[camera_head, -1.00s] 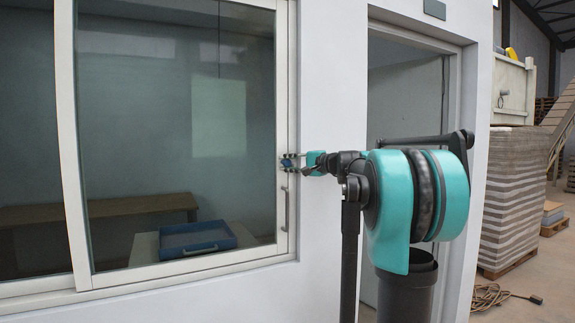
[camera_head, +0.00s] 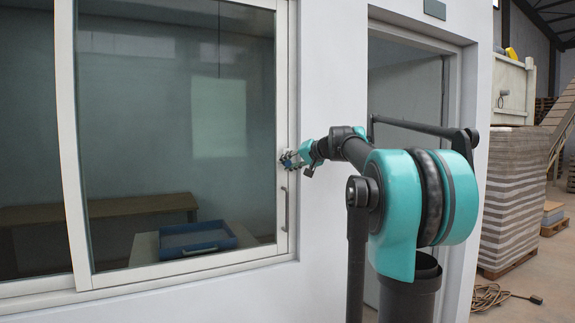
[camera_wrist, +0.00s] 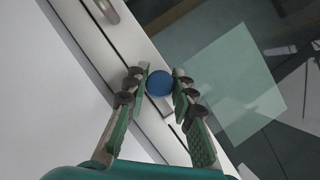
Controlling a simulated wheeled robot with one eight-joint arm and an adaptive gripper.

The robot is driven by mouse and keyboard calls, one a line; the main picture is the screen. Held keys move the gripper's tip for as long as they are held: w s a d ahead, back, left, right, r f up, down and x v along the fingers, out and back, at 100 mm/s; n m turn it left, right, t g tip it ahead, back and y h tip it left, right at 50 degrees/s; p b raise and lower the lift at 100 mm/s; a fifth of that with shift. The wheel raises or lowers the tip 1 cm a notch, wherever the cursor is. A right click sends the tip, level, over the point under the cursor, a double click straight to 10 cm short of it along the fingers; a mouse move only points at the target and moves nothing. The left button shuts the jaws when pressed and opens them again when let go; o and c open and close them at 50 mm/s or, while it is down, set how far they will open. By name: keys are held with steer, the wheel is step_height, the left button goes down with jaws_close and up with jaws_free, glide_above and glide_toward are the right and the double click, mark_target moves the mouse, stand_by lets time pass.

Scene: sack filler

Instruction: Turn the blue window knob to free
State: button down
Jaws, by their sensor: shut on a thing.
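The blue window knob (camera_wrist: 160,83) is a round blue disc on the white window frame. In the wrist view it sits between the two fingertips of my gripper (camera_wrist: 159,86). In the head view my gripper (camera_head: 292,161) is at the right stile of the window, and it covers most of the knob there. My gripper is shut on the knob, with one finger on each side. The knob's pointer or marking cannot be made out. The sliding window pane (camera_head: 180,120) stands in its frame, with a grey handle (camera_head: 284,210) below the knob.
White wall (camera_head: 325,220) lies right of the window, then an open doorway (camera_head: 405,85). Behind the glass are a blue tray (camera_head: 232,244) on a table and a wooden bench (camera_head: 110,209). A stacked pallet (camera_head: 515,190) and a coiled cable (camera_head: 488,297) are at the right.

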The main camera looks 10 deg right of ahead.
steer(key=shift+f, duration=0.1)
stand_by(0.4)
steer(key=c, duration=1.3)
jaws_free()
steer(key=shift+o, duration=0.2)
steer(key=shift+s+d, duration=0.1)
steer(key=v, duration=1.2)
